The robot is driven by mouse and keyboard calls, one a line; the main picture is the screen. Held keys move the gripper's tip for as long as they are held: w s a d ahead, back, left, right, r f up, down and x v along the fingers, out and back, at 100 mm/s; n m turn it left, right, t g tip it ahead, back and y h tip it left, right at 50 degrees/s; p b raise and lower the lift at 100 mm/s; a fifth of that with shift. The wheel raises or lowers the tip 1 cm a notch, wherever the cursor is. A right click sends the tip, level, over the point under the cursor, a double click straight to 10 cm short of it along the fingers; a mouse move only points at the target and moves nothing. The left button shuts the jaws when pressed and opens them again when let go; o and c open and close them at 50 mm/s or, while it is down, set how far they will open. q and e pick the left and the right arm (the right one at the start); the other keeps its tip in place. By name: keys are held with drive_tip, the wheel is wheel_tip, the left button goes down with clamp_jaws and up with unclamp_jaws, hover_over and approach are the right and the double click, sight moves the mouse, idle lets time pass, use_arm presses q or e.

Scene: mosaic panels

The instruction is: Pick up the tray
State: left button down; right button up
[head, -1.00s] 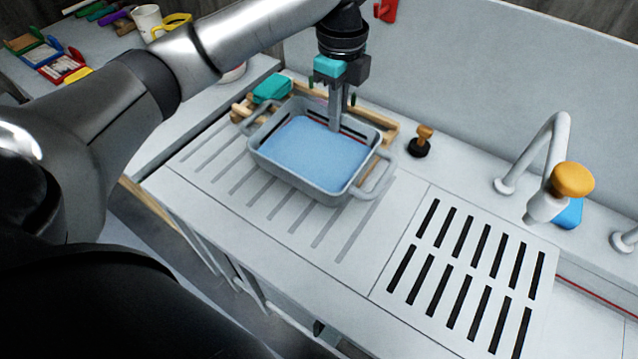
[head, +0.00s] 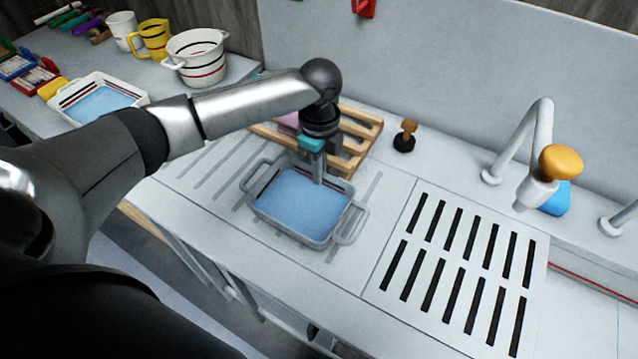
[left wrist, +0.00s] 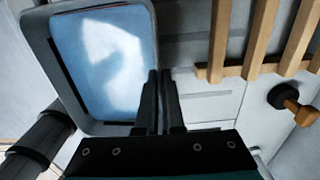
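The grey tray (head: 262,209) with two loop handles and a blue inside is at the drainboard's left part in the head view. It also shows at the upper left of the left wrist view (left wrist: 141,119). My left gripper (head: 318,180) points straight down at the tray's back wall, its fingers close together on that wall. In the left wrist view the fingertips (left wrist: 160,75) meet at the tray's rim. The tray looks level and low over the counter; I cannot tell whether it touches. My right gripper is not in view.
A wooden rack (head: 360,131) stands just behind the tray. A black-and-wood stopper (head: 405,138) and a faucet (head: 540,130) are to the right. A white pot (head: 197,57) and a second, white tray (head: 66,108) stand at the back left. The slotted drainboard (head: 455,265) is clear.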

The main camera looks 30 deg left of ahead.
sight(302, 202)
use_arm(q)
drive_tip(key=shift+f, duration=2.1)
drive_tip(key=c, duration=1)
unclamp_jaws()
drive_tip(key=shift+c, duration=0.2)
